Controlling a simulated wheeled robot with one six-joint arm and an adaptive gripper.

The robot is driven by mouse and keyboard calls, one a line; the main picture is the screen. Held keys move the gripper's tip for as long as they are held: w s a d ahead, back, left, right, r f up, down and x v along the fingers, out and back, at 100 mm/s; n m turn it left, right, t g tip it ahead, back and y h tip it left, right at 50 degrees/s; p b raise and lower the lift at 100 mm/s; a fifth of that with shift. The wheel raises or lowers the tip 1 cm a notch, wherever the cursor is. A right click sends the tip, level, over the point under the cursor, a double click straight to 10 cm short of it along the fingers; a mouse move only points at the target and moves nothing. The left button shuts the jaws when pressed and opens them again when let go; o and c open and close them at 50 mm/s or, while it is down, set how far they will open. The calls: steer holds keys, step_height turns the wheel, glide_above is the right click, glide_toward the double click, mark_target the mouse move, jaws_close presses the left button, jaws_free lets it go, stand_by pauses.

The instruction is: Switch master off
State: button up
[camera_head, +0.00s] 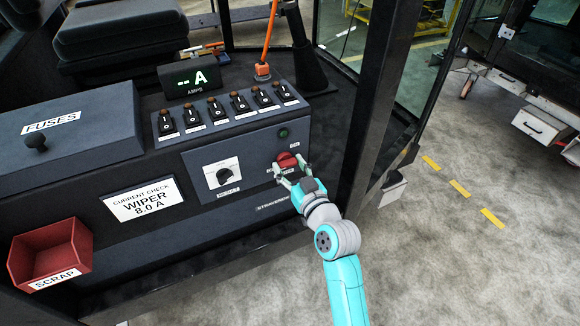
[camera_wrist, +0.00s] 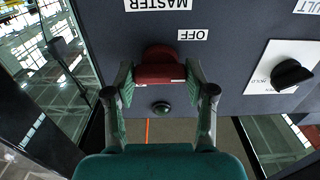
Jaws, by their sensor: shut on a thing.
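The red master switch knob (camera_head: 287,160) sits on the dark front panel, below a small dark green lamp (camera_head: 283,133). In the wrist view, the red knob (camera_wrist: 160,66) lies between my two fingers, near labels reading MASTER (camera_wrist: 157,5) and OFF (camera_wrist: 193,35). My gripper (camera_head: 285,172) is shut on the knob, one finger on each side; it also shows in the wrist view (camera_wrist: 160,76). The fingers partly hide the panel around the knob. I cannot tell surely which way the knob is turned.
A selector dial (camera_head: 222,174) is left of the knob. A row of toggle switches (camera_head: 227,107) and an AMPS display (camera_head: 190,80) reading "-- A" are above. A fuse box (camera_head: 70,130), wiper card (camera_head: 143,199) and red scrap bin (camera_head: 50,252) are left. A dark post (camera_head: 372,110) stands right.

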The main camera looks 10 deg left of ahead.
stand_by(0.3)
steer(key=o, duration=1.2)
steer(key=shift+c, duration=0.2)
steer(key=v, duration=1.2)
steer(key=shift+f, duration=0.1)
steer(key=s+d+f+m+h, duration=0.3)
steer(key=s+d+f, duration=0.3)
steer(key=s+d, duration=0.15)
steer(key=s+d+f+m+h, duration=0.25)
steer(key=s+d+f, duration=0.35)
steer(key=s, duration=0.3)
steer(key=s+d+r+h, duration=0.1)
steer(key=s+d+h, duration=0.1)
steer(key=s, duration=0.9)
steer(key=s+d+r+m+h, duration=0.1)
steer(key=s+d, duration=0.3)
steer(key=s, duration=0.8)
steer(key=shift+s+d+r+h, duration=0.15)
steer(key=shift+s+r+h, duration=0.15)
steer(key=shift+r+h, duration=0.4)
